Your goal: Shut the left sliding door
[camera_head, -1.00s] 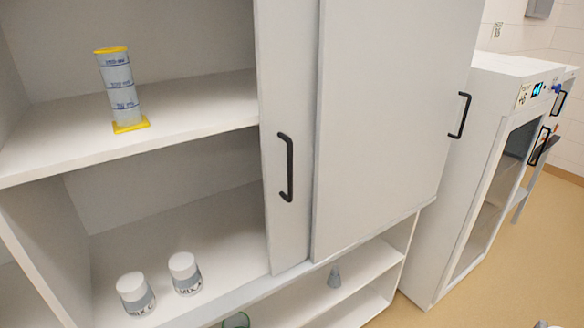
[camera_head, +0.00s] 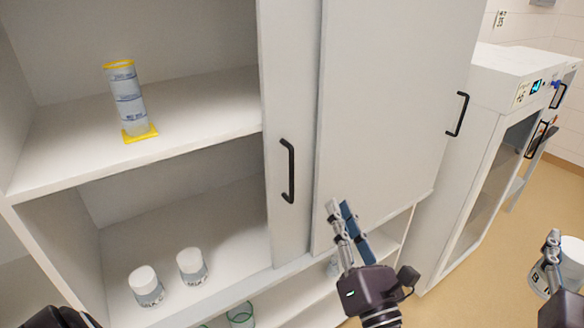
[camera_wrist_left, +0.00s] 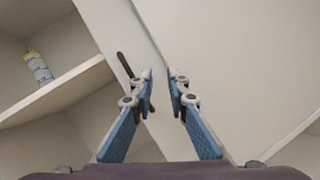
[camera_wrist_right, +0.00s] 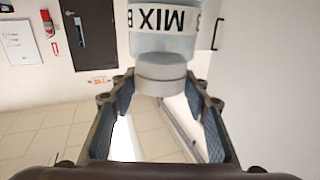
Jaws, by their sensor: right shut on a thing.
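The left sliding door (camera_head: 290,85) is slid right, mostly behind the right door (camera_head: 395,110), leaving the cabinet's left side open. Its black bar handle (camera_head: 290,170) is upright near the edge of its visible strip. My left gripper (camera_head: 340,208) is in front of the right door, right of and below that handle, touching neither handle. In the left wrist view its fingertips (camera_wrist_left: 160,73) are apart with nothing between them, and the handle (camera_wrist_left: 127,66) shows beyond, to the left. My right gripper (camera_wrist_right: 160,90) is shut on a white jar (camera_wrist_right: 163,45) labelled MIX B.
A yellow-based cylinder (camera_head: 128,100) stands on the upper shelf. Two white-lidded jars (camera_head: 146,286) (camera_head: 192,266) stand on the lower shelf. Glassware (camera_head: 240,315) is on a shelf below. The right door's handle (camera_head: 458,113) and a white appliance (camera_head: 470,190) are to the right.

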